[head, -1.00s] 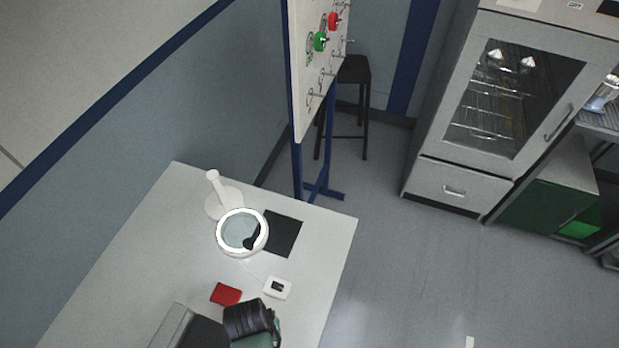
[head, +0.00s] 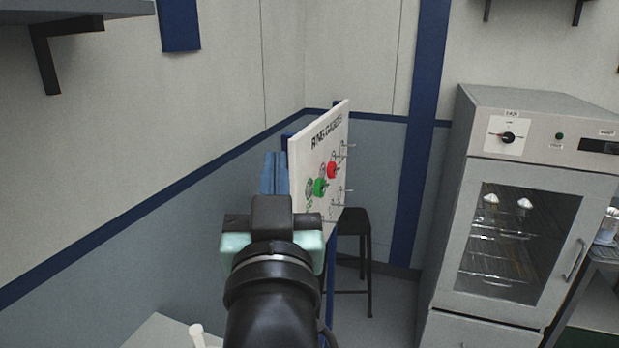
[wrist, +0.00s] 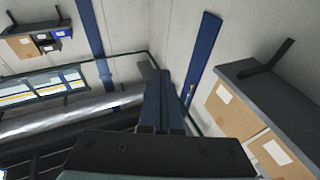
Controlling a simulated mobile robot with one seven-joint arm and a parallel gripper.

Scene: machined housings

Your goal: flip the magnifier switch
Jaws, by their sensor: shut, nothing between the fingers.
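Of the magnifier, only the white top of its post (head: 197,332) shows, at the bottom edge of the head view. Its ring, its lens and any switch are out of view. The white table (head: 155,335) shows only as a corner there. My gripper (head: 274,160) is raised well above the table, in front of the ring gauge board. Its blue fingers (wrist: 160,88) are together with nothing between them in the wrist view. The magnifier is not in the wrist view.
The ring gauge board (head: 300,165) with red and green pieces stands beyond my gripper. A black stool (head: 354,222) and a grey glass-door cabinet (head: 455,190) are to the right. The wrist view shows a shelf (wrist: 275,90) with cardboard boxes (wrist: 232,112).

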